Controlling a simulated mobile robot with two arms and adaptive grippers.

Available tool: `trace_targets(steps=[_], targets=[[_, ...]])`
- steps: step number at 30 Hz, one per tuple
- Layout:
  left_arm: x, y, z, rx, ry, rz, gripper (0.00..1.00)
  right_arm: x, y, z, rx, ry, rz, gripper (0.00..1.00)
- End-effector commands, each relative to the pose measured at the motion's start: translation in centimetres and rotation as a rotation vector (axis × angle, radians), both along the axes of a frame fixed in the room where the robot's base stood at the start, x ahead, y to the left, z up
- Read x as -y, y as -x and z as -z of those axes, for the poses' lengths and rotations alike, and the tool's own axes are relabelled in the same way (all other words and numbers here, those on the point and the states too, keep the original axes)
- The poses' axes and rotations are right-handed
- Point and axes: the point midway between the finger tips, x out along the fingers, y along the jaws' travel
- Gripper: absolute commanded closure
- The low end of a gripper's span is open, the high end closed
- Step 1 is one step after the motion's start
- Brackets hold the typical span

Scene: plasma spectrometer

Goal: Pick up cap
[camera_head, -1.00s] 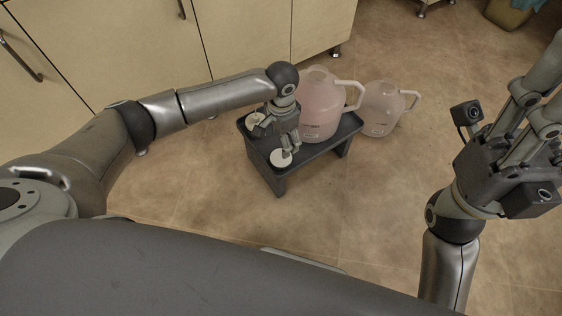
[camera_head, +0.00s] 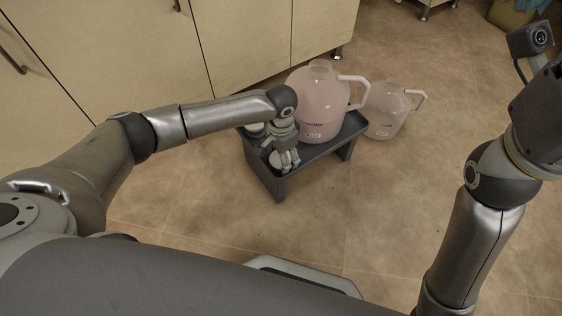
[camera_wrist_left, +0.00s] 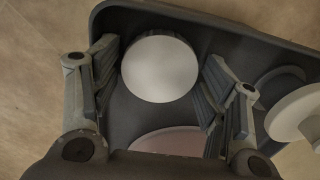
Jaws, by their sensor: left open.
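A round white cap (camera_wrist_left: 160,67) lies on the dark grey stool (camera_wrist_left: 125,112), between the two spread fingers of my left gripper (camera_wrist_left: 163,88) in the left wrist view. I see a gap on both sides of the cap. In the head view, my left gripper (camera_head: 286,162) points down at the stool's near end (camera_head: 264,180), and its fingers partly hide the cap (camera_head: 275,160). A second white round piece (camera_wrist_left: 297,110) shows at the right edge of the wrist view. My right gripper (camera_head: 542,110) is at the right edge of the head view, its fingers cut off.
A large pinkish jug (camera_head: 320,105) stands on the stool right beside my left gripper. A second, paler jug (camera_head: 384,112) stands on the floor to its right. Beige cabinets (camera_head: 235,45) line the back.

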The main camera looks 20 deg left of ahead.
Motion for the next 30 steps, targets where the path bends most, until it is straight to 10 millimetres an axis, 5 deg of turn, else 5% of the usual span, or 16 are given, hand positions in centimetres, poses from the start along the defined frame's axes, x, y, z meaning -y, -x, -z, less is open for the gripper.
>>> trace_targets(steps=[8,12,30], targets=[[0.0,0.0,0.1,0.0,0.0,0.0,0.32,0.0,0.1,-0.1,0.004,0.001,0.001,0.6],[0.0,0.0,0.1,0.0,0.0,0.0,0.49,0.0,0.1,-0.1,0.004,0.001,0.0,0.6],[0.1,0.0,-0.9,0.0,0.001,-0.001,0.49,0.1,0.1,-0.7,0.001,-0.004,-0.003,0.6]])
